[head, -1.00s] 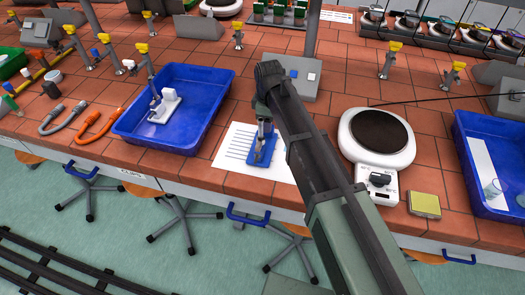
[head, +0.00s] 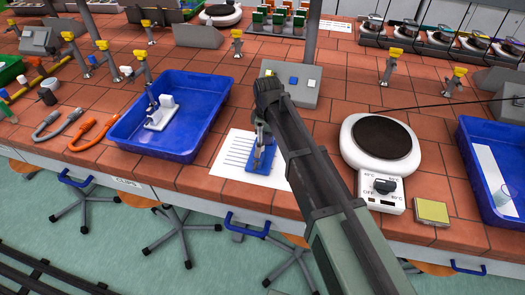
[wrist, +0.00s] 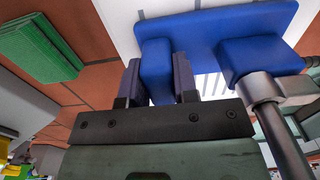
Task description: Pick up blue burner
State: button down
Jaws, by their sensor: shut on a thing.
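The blue burner (head: 261,160), with a flat blue base and a grey metal tube, is at the white lined sheet (head: 240,150) on the tiled bench. My gripper (head: 262,132) is above its base, partly hidden by my arm. In the wrist view, the jaws (wrist: 158,82) are shut on an upright blue block of the burner (wrist: 212,32). The grey tube (wrist: 275,115) stands to the right of the jaws. I cannot tell whether the base touches the sheet or is slightly raised.
A blue tray (head: 196,128) with a white burner (head: 160,114) is to the left. A hotplate (head: 382,146) and yellow pad (head: 432,211) are to the right, beyond my arm. A grey socket box (head: 291,82) stands behind. Another blue tray (head: 466,152) is far right.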

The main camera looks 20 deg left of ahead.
jog(key=shift+r, duration=0.1)
notch_tip(320, 180, up, 20)
jog(key=p, duration=2)
